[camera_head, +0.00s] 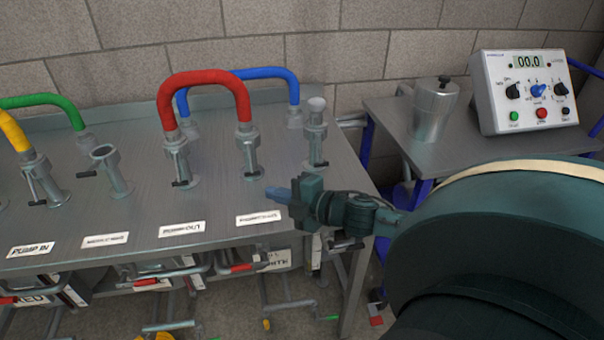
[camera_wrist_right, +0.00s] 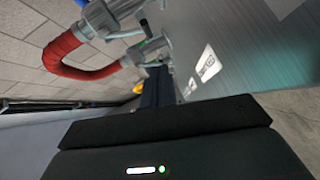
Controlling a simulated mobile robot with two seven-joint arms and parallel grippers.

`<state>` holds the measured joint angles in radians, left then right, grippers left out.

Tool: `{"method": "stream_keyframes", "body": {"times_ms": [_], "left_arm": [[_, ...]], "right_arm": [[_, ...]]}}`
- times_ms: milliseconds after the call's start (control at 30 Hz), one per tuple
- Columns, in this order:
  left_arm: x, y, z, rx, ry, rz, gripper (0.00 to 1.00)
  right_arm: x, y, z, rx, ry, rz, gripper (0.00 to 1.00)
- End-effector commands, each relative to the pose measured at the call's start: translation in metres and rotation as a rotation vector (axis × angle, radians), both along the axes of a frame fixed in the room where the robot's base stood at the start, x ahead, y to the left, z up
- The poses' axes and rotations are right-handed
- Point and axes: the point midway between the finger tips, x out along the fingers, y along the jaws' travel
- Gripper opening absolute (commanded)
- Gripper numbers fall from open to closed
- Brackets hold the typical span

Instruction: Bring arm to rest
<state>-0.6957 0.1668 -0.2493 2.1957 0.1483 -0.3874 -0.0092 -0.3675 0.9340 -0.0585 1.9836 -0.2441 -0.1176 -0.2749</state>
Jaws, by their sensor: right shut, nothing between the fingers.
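My right gripper (camera_head: 279,195) reaches in from the right in the head view, over the front right part of the grey bench (camera_head: 205,208). It is shut with nothing in it, near a white label (camera_head: 258,218). Its dark arm fills the lower right of the head view. In the right wrist view the dark gripper body (camera_wrist_right: 165,135) fills the lower middle, with the bench surface to its upper right. My left gripper is in neither view.
Red (camera_head: 205,78), blue (camera_head: 265,74), green (camera_head: 45,100) and yellow (camera_head: 14,130) hoses join metal valves on the bench. A side table (camera_head: 385,108) holds a metal canister (camera_head: 434,108) and a control box (camera_head: 528,95) reading 00.0. Pipework sits below the bench front.

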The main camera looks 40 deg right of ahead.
Motion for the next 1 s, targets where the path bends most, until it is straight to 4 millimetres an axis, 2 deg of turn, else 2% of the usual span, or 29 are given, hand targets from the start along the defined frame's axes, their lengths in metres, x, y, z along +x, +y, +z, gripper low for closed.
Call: {"method": "stream_keyframes", "body": {"times_ms": [200,400,600,1000], "left_arm": [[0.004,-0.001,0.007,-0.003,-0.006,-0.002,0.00],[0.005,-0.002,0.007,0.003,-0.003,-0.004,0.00],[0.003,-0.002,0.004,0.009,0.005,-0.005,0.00],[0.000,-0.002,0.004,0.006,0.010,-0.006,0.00]], "right_arm": [[-0.032,-0.007,0.004,0.001,0.003,0.000,0.00],[-0.051,-0.013,0.008,0.000,0.002,-0.001,0.00],[-0.059,-0.015,0.009,0.000,-0.001,0.001,0.00],[-0.059,-0.015,0.009,-0.001,0.000,0.000,0.00]]}}
